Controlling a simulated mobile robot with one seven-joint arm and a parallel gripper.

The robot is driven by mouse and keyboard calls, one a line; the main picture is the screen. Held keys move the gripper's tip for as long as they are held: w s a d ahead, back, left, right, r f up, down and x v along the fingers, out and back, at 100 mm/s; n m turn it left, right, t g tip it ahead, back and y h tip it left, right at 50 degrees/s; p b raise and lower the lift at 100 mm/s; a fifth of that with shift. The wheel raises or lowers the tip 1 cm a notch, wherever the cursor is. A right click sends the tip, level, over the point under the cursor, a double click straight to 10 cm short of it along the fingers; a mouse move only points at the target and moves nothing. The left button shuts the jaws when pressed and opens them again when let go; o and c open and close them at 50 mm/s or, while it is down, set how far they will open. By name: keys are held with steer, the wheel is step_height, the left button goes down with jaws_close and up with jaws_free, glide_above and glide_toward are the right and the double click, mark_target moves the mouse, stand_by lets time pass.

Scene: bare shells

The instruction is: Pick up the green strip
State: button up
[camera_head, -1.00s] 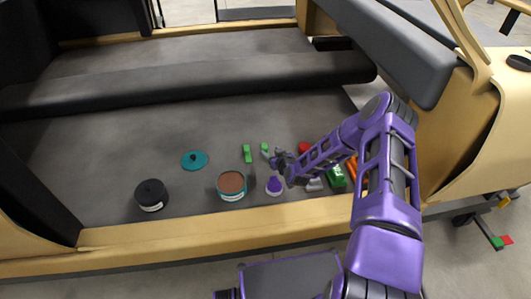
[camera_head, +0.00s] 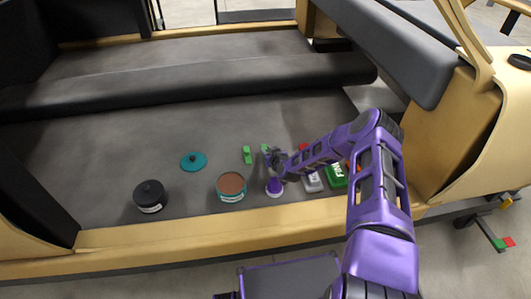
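Two small bright green pieces lie on the grey surface. The left green piece (camera_head: 247,155) is a short upright-looking strip in the picture, clear of my gripper. The right green piece (camera_head: 265,148) shows just beyond my gripper's tip and is partly covered by it. I cannot tell which one is the green strip. My gripper (camera_head: 268,154) is low over the surface, at or very close to the right green piece. Its fingers are too small and dark to show whether they are open or shut, or whether they touch the piece.
A purple-topped container (camera_head: 274,186) stands just in front of my gripper. A brown-topped tin (camera_head: 231,187), a teal lid (camera_head: 194,161) and a black jar (camera_head: 150,196) stand to the left. A grey item (camera_head: 312,182) and a green box (camera_head: 336,177) lie right, near my arm.

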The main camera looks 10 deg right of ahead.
jaws_close()
steer(key=shift+r, duration=0.1)
